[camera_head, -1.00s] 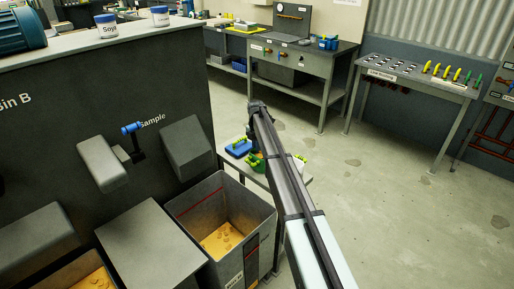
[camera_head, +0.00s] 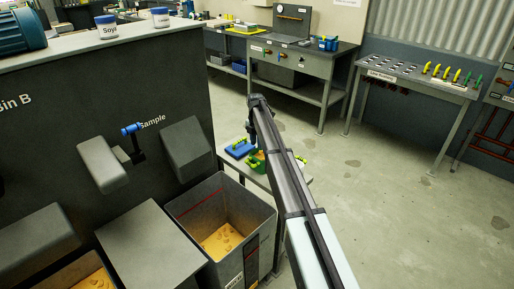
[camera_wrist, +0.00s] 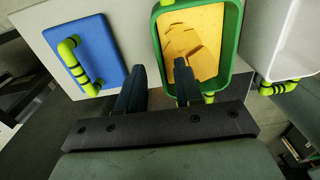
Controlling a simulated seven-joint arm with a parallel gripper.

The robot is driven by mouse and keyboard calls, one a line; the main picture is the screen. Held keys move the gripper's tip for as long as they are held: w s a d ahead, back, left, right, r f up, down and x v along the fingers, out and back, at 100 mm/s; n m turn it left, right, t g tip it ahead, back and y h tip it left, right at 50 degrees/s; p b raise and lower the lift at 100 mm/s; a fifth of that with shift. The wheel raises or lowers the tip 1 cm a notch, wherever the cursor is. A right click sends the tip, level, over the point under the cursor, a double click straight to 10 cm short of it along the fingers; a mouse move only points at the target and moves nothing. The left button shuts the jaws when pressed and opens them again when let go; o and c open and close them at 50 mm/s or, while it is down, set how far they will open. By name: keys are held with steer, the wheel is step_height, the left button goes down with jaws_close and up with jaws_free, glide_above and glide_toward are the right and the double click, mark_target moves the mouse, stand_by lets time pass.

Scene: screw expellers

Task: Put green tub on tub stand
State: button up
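The green tub (camera_wrist: 237,52) holds orange-yellow material and has yellow-green handles at its ends. In the wrist view it lies just beyond my gripper (camera_wrist: 160,84). My gripper is open, with a gap between its fingers. The right finger overlaps the tub's near left part and the left finger is over the pale surface outside it; contact cannot be told. In the head view the green tub (camera_head: 262,168) shows partly behind my arm, on a small grey table (camera_head: 230,162). I cannot tell which surface is the tub stand.
A blue piece (camera_wrist: 101,38) with a yellow-green handle lies left of the tub, and a white tub (camera_wrist: 297,45) is at the right. In the head view, a grey bin (camera_head: 253,215) with yellow material stands before the small table. Open floor lies to the right.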

step_height(320, 180, up, 8)
steer(key=shift+r, duration=0.25)
